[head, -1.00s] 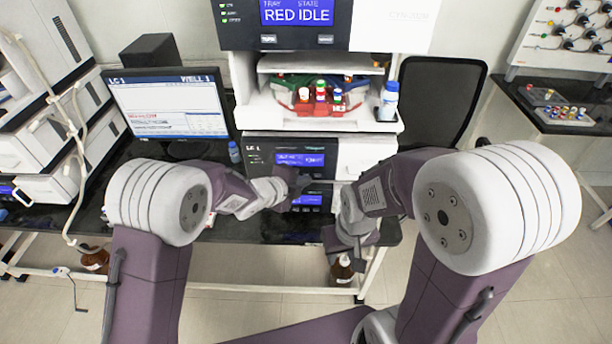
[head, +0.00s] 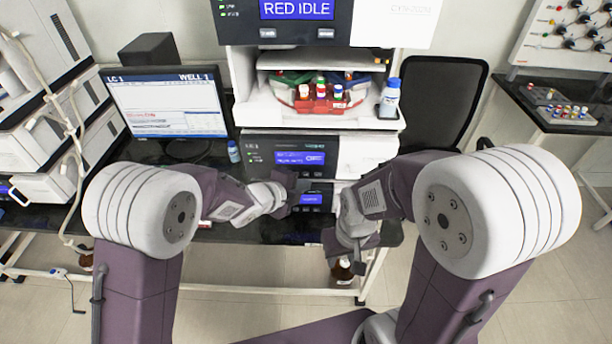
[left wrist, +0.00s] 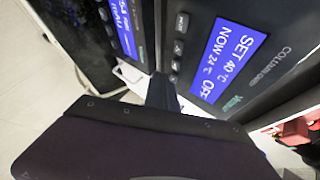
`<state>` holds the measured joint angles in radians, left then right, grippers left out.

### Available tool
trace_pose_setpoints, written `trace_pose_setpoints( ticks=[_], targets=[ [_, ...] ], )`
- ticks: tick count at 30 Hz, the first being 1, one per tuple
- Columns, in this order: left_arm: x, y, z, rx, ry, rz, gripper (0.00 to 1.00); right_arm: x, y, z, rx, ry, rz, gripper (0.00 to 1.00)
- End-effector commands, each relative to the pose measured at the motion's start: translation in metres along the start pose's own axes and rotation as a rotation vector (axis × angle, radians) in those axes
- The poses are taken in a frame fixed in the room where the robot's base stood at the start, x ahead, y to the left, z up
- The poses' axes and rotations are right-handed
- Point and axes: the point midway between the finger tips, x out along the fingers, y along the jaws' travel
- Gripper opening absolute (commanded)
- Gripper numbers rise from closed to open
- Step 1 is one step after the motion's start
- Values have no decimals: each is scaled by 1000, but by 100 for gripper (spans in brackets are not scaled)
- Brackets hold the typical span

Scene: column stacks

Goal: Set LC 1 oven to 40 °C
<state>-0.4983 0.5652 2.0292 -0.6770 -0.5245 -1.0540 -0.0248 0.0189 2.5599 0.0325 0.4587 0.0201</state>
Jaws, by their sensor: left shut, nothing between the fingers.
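The LC 1 oven (head: 262,156) is the unit with a blue display below the vial tray in the head view. In the left wrist view its display (left wrist: 228,60) reads SET 40 °C, NOW 24 °C, OFF. A column of small dark buttons (left wrist: 178,47) runs beside that display. My left gripper (head: 292,182) is shut and empty, in front of the oven's lower panel. Its dark fingertips (left wrist: 162,92) show near the button column; I cannot tell whether they touch.
A second unit with a blue display (head: 311,198) sits below the oven. A red vial tray (head: 320,105) and a white bottle (head: 389,98) stand above it. A monitor (head: 168,103) is at left, with a small blue bottle (head: 234,152) beside it.

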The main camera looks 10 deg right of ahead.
Motion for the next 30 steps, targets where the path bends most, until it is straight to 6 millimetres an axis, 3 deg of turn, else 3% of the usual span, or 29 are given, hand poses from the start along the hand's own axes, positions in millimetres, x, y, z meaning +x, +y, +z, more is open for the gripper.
trace_pose_setpoints(
  ticks=[12,30],
  targets=[
    [-26,23,-20,1,1,0,0,28,1,3,0,0,0,36],
    [-30,23,-22,1,0,0,0,28,0,3,0,0,0,36]
  ],
)
